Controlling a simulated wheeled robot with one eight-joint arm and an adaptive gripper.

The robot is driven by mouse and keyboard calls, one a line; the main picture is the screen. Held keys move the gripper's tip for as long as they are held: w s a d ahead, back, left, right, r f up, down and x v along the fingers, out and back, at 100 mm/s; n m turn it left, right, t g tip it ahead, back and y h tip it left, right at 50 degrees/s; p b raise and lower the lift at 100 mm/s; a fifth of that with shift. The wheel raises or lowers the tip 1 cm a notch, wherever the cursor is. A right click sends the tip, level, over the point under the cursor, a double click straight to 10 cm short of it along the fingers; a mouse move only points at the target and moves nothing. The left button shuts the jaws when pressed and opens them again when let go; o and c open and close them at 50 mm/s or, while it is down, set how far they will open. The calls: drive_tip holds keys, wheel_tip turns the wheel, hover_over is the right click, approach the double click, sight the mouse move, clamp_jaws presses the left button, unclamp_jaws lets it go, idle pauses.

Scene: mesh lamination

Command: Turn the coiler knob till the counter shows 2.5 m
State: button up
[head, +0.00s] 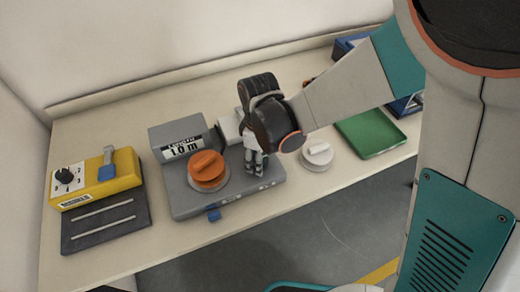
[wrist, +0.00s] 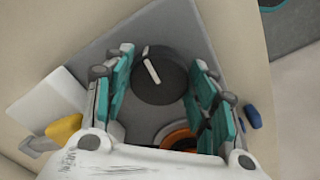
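The grey coiler machine (head: 195,205) stands on the bench in the head view. Its counter (head: 181,148) is labelled LENGTH and reads 1.0 m. A raised orange knob (head: 207,169) sits on its left part; it also shows partly at the bottom of the wrist view (wrist: 180,141). A black round knob (wrist: 160,76) with a white pointer bar lies between my fingers in the wrist view; my gripper hides it in the head view. My gripper (head: 256,170) points down over the machine's right part. Its fingers (wrist: 160,95) are apart, with visible gaps to the black knob.
A yellow box (head: 98,178) with a dial and blue lever stands at the left, behind a dark slotted plate (head: 105,222). A white round knob-like piece (head: 317,156) and a green tray (head: 370,134) lie to the right. A blue tab (head: 214,215) sticks out at the machine's front.

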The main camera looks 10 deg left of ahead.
drive_tip(key=c, duration=0.4)
drive_tip(key=shift+m, duration=1.5)
drive_tip(key=o, duration=0.8)
drive_tip(key=shift+s+r, duration=0.15)
drive_tip(key=shift+r, duration=3.65)
